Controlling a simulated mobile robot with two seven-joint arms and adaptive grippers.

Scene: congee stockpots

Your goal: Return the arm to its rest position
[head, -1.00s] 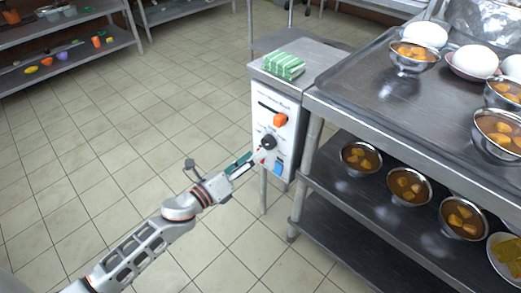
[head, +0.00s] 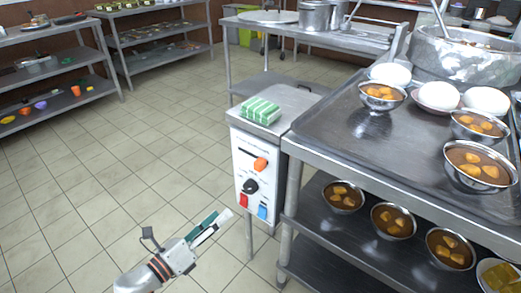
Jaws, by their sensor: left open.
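My left gripper (head: 214,228) shows at the lower middle of the head view, its arm coming in from the bottom left. It is open and empty, in front of and below the white control panel (head: 256,172). The panel carries an orange knob (head: 260,163), a black knob (head: 250,187), a red switch (head: 244,200) and a blue switch (head: 262,211). The fingertips look a little left of the red switch; whether they touch the panel cannot be told, but they seem apart. My right gripper is not in view.
A steel table (head: 330,125) on the right bears bowls of food and a large pot (head: 466,55). More bowls stand on its lower shelf (head: 330,225). A green-striped cloth (head: 261,110) lies on the panel unit. Shelves line the back left. The tiled floor (head: 120,170) at left is clear.

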